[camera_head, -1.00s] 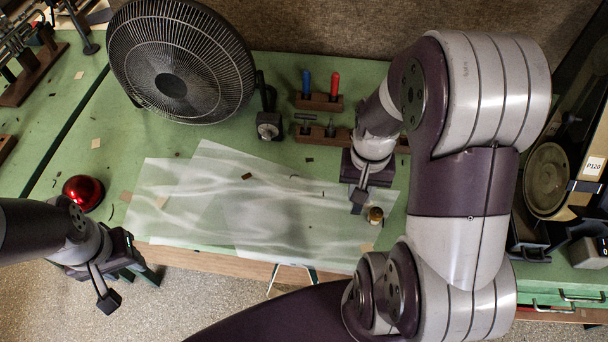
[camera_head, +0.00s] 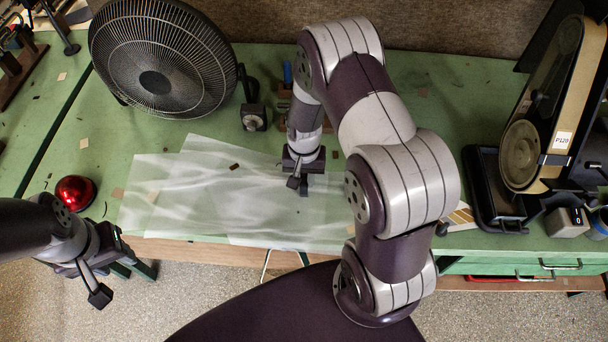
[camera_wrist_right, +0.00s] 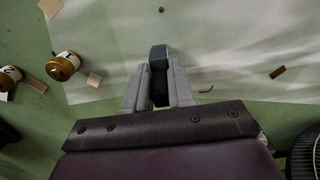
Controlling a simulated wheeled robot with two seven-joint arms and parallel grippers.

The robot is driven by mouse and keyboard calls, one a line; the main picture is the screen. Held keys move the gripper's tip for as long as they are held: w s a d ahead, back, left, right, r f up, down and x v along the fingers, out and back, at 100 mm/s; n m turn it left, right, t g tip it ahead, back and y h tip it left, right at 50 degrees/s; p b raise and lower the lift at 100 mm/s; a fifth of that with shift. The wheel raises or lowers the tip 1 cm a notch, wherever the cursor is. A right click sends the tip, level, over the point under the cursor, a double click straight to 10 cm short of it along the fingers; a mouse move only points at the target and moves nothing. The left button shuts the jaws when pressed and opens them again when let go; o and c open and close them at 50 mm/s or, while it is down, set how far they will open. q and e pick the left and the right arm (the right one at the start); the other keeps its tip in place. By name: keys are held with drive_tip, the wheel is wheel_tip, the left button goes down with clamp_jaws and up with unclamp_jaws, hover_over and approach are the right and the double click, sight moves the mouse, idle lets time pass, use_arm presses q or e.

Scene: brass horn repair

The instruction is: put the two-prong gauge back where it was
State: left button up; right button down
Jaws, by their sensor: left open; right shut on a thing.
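My right gripper (camera_head: 297,184) is above the translucent sheets on the green bench. In the right wrist view its fingers (camera_wrist_right: 158,92) are closed on a dark, narrow piece (camera_wrist_right: 158,58), which I take to be the two-prong gauge. Its prongs cannot be made out, and in the head view I cannot tell it from the fingertips. The tool rack (camera_head: 284,106) behind is mostly hidden by my right arm; a blue handle (camera_head: 288,74) stands in it. My left gripper (camera_head: 100,288) is open and empty off the bench's front edge.
A black fan (camera_head: 160,60) stands at the back left, a red dome (camera_head: 76,192) at left. A belt sander (camera_head: 540,120) stands at right. Brass pieces (camera_wrist_right: 63,67) lie beside the sheets (camera_head: 200,200). The bench behind the arm, at right, is fairly clear.

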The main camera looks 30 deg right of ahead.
drive_tip(key=shift+f, duration=0.2)
drive_tip(key=c, duration=1)
unclamp_jaws()
drive_tip(key=shift+r, duration=0.1)
drive_tip(key=shift+o, duration=0.2)
drive_tip(key=shift+s, duration=0.1)
